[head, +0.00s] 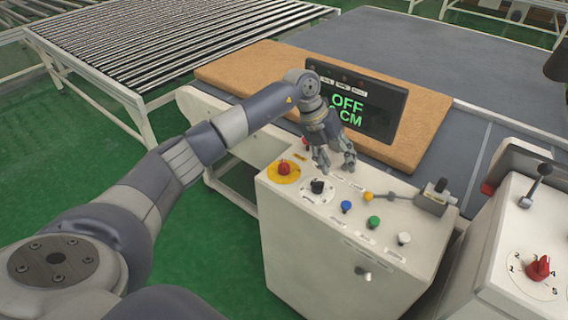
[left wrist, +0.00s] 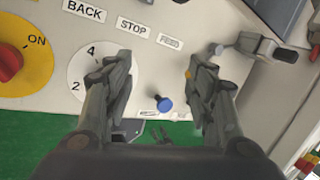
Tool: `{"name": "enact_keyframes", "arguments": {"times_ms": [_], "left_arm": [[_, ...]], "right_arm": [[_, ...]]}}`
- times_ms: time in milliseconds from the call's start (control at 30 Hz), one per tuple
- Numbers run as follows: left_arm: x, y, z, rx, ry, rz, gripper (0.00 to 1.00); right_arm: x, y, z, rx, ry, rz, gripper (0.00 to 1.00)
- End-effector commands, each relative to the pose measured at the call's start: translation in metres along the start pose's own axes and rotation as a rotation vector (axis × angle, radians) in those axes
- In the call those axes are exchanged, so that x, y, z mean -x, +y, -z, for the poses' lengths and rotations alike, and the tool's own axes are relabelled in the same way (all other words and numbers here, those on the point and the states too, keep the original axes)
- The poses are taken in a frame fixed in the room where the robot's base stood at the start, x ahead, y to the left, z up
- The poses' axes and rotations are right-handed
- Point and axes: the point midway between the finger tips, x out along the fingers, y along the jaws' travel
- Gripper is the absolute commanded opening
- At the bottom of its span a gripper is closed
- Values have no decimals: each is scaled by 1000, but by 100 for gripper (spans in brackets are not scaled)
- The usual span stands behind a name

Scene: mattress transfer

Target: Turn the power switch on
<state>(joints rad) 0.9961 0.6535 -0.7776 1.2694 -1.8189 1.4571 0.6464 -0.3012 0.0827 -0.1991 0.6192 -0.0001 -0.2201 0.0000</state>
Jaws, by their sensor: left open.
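The red power switch knob (head: 284,168) sits on a round yellow plate on top of the white control box (head: 310,240). In the left wrist view the red knob (left wrist: 10,64) is cut off by the left edge, with "ON" printed on its plate. The display (head: 352,103) behind reads "OFF" in green. My left gripper (head: 335,168) is open and empty above the box, to the right of the red knob and apart from it. In the left wrist view its fingers (left wrist: 160,70) are spread, one covering part of a numbered dial (left wrist: 78,72).
The box top also carries a black dial knob (head: 317,187), blue (head: 346,207), green (head: 374,222) and white (head: 404,239) buttons, and a lever (head: 400,197). A second box with a red dial (head: 540,267) stands at right. A roller conveyor (head: 150,45) is behind.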

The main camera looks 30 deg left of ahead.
Motion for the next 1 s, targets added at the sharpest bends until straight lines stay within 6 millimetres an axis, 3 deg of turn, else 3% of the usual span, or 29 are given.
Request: {"name": "enact_keyframes", "arguments": {"times_ms": [33,100,200,367,567,1000], "left_arm": [[21,27,-11,35,-2,-103,51],[44,60,-16,87,7,-228,51],[74,93,-20,155,16,-356,51],[97,118,-19,214,27,-452,51],[80,130,-16,222,34,-465,51],[13,162,-10,221,32,-462,51]], "right_arm": [[0,0,1,0,1,0,40],[0,0,1,0,2,0,40],[0,0,2,0,2,0,40],[1,-1,2,-1,3,2,40],[9,-3,4,-2,4,4,40],[30,-3,6,-1,4,4,40]]}}
